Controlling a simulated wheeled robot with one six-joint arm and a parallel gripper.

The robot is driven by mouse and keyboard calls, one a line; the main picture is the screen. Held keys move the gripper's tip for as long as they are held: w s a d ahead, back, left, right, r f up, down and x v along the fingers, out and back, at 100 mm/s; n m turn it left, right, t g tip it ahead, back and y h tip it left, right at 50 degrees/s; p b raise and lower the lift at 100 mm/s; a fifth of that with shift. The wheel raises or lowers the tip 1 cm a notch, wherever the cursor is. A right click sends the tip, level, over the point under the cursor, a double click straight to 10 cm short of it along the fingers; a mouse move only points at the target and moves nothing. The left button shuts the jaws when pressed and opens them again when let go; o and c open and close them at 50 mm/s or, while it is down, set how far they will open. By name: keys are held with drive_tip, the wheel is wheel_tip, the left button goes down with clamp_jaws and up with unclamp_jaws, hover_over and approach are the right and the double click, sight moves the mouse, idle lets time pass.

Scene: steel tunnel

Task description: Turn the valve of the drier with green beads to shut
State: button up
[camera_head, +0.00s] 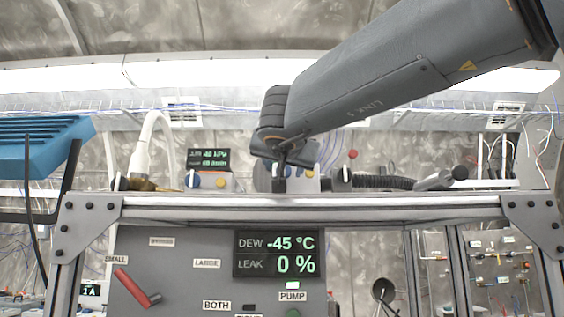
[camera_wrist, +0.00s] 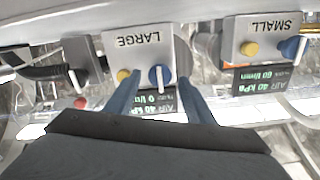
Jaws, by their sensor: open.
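No drier with green beads can be made out in either view. In the wrist view, upside down, my gripper (camera_wrist: 158,90) is open, its two blue-grey fingers reaching toward the box labelled LARGE (camera_wrist: 138,45). A round blue knob with a pale bar (camera_wrist: 158,77) on that box lies between the fingers, apart from them as far as I can tell. In the head view my gripper (camera_head: 280,186) is behind the frame's top beam, hiding part of that box. A red lever (camera_head: 130,285) on the grey panel points up-left toward the SMALL label (camera_head: 116,259).
A SMALL box (camera_wrist: 262,40) with yellow and blue knobs stands beside the LARGE one. The frame's top beam (camera_head: 400,203) crosses in front. A black corrugated hose (camera_head: 385,182) lies to the right. The panel display (camera_head: 277,254) reads dew -45 °C, leak 0 %.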

drive_tip(key=shift+w, duration=0.7)
drive_tip(key=shift+r, duration=0.1)
drive_tip(key=shift+c, duration=0.4)
